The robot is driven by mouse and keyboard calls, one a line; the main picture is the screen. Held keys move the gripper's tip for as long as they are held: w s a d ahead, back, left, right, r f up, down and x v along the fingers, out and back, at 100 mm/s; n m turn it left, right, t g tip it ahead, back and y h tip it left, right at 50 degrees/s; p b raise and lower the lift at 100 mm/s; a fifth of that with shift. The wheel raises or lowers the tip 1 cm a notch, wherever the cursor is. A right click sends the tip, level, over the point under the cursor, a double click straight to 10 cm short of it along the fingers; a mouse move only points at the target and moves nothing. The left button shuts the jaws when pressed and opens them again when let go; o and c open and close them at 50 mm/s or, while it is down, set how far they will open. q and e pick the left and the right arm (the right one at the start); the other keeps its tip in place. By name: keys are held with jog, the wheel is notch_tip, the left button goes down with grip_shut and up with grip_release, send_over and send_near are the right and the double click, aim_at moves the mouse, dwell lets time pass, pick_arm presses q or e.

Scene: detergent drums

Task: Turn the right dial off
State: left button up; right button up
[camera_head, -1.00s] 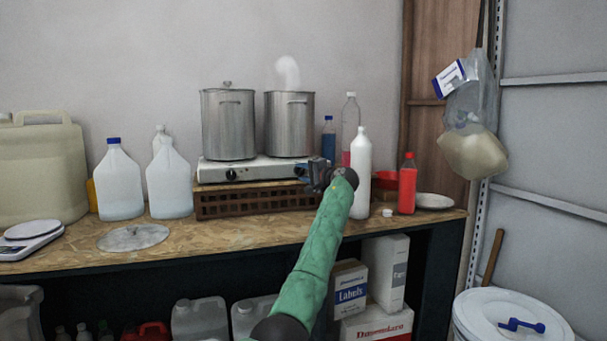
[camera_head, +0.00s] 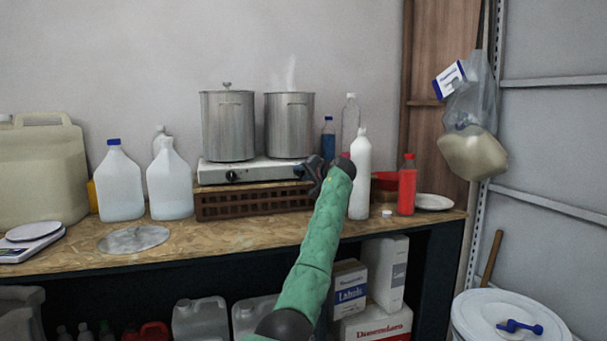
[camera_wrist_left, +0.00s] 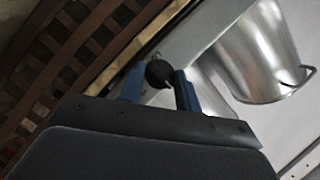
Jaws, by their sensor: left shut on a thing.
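A white two-burner stove (camera_head: 265,172) stands on a brown slatted crate (camera_head: 254,202). Its left dial (camera_head: 232,176) is black and free. The right dial (camera_wrist_left: 158,73) is a black round knob between the blue fingers of my left gripper (camera_wrist_left: 160,86) in the left wrist view, and the gripper is shut on it. In the head view my left gripper (camera_head: 306,170) is at the stove's right front corner and largely covers that dial. The dial's exact angle is hard to read. My right gripper is not in view.
Two steel pots stand on the stove, a lidded left one (camera_head: 227,125) and an open right one (camera_head: 290,125) with steam above it. A white bottle (camera_head: 360,175) stands close right of my left arm. A loose lid (camera_head: 133,239) lies on the bench.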

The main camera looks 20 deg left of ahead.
pick_arm(q)
jog(key=shift+f, duration=0.15)
jog(key=o, duration=1)
jog(key=shift+c, duration=0.2)
jog(key=v, duration=0.7)
jog(key=shift+s+d, duration=0.25)
